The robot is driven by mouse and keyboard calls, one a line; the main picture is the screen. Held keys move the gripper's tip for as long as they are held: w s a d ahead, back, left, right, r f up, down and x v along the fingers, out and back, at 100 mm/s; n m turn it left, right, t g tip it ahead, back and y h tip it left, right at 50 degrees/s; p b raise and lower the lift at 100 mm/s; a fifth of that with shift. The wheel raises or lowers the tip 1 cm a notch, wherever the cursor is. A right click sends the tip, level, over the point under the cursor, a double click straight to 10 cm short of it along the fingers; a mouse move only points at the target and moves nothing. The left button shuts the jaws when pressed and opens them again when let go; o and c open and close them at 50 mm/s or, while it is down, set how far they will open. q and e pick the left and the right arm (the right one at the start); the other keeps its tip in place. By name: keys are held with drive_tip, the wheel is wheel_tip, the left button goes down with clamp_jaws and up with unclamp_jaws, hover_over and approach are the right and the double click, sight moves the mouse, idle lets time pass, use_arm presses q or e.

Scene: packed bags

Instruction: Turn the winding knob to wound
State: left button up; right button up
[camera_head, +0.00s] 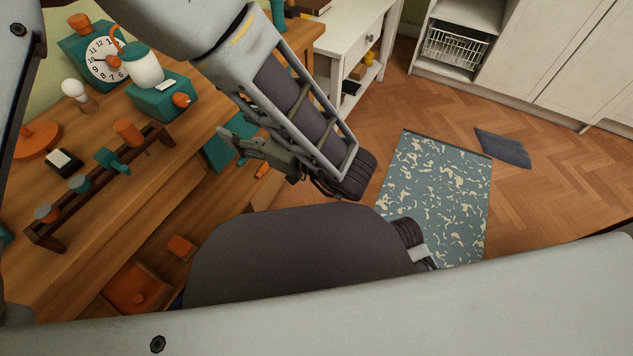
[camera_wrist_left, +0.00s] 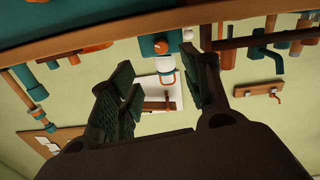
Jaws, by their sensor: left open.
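A teal clock with a white numbered face (camera_head: 105,58) stands at the upper left of the workbench in the head view. Beside it is a teal box (camera_head: 160,98) with an orange knob (camera_head: 181,100) on its front and a white jar on top. I cannot tell which orange part is the winding knob. My left gripper (camera_head: 240,143) is at the bench's front edge, to the right of and below the box, apart from the knob. In the left wrist view its fingers (camera_wrist_left: 157,60) are spread with nothing clearly held between them. My right gripper is out of view.
A wooden rack (camera_head: 75,205) with teal and orange pieces stands on the workbench. A white bulb-shaped piece (camera_head: 74,88) and an orange disc (camera_head: 38,138) are nearby.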

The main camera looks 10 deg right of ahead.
use_arm(q)
drive_tip(key=s+d+f+g+h+p, duration=0.2)
drive_tip(key=s+d+f+g+h, duration=0.2)
drive_tip(key=d, duration=0.8)
drive_tip(key=shift+s+f+m+g+h, duration=0.4)
drive_tip(key=shift+s+f+h, duration=0.6)
drive_tip(key=shift+s+f, duration=1.45)
drive_tip(key=shift+s+r, duration=0.15)
drive_tip(key=c, duration=0.3)
drive_tip(key=shift+d, duration=0.1)
